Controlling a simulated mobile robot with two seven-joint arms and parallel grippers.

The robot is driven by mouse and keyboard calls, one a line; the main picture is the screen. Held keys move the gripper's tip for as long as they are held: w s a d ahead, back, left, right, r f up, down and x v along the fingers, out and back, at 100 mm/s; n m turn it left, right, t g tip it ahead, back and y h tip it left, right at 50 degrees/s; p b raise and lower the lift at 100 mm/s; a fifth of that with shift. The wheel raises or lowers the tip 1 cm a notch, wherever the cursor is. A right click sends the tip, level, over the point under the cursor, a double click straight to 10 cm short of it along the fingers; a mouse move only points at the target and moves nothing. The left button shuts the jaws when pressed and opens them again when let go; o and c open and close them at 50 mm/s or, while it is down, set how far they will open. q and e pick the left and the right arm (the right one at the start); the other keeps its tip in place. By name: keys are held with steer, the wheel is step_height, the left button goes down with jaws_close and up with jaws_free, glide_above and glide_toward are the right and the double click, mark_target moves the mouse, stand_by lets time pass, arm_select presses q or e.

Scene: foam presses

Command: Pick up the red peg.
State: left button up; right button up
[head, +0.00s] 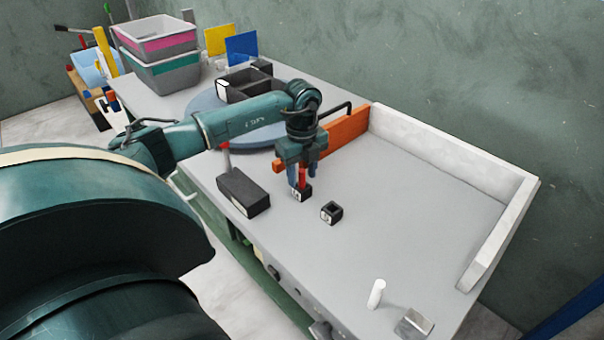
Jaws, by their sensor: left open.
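The red peg (302,177) stands upright in a small black block (303,194) on the grey table. My left gripper (303,176) points down over it, with its blue-grey fingers on either side of the peg. The jaws are open. The fingers hide part of the peg, and I cannot tell whether they touch it. My right gripper is not in the view.
A small black block with a square hole (331,212) is at right. A larger black block (243,192) is at left. An orange bar (345,133) stands behind. A white peg (376,293) is near the front edge. The right tabletop (420,210) is clear, bounded by white walls (440,160).

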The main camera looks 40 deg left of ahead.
arm_select(q)
steer(key=shift+c, duration=0.2)
jaws_close()
stand_by(0.3)
